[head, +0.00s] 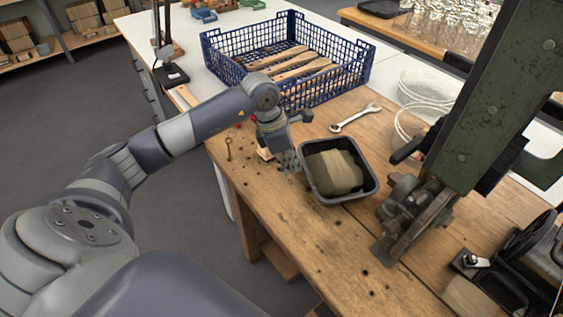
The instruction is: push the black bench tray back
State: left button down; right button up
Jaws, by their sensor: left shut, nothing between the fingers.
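The black bench tray (346,200) sits on the wooden bench in the middle of the head view. It holds a tan, fibrous bundle (333,172). My left gripper (289,163) is shut and empty, pointing down at the tray's left side. Its fingers are close to the tray's left wall; I cannot tell whether they touch it. My right gripper is not in view.
A blue crate (226,67) with wooden pieces stands behind the tray. A wrench (355,118) lies between them. A green machine (490,95) rises on the right, with a white wire coil (418,92) behind it. Bare bench (290,222) lies in front.

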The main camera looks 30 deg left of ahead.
pick_arm(q)
jog(key=shift+w+d+b, duration=0.4)
jog(key=shift+w+d, duration=0.2)
jog(key=shift+d, duration=0.1)
jog(key=shift+w+d, duration=0.2)
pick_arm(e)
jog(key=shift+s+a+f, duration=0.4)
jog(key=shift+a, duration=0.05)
pick_arm(q)
jog(key=shift+a, duration=0.1)
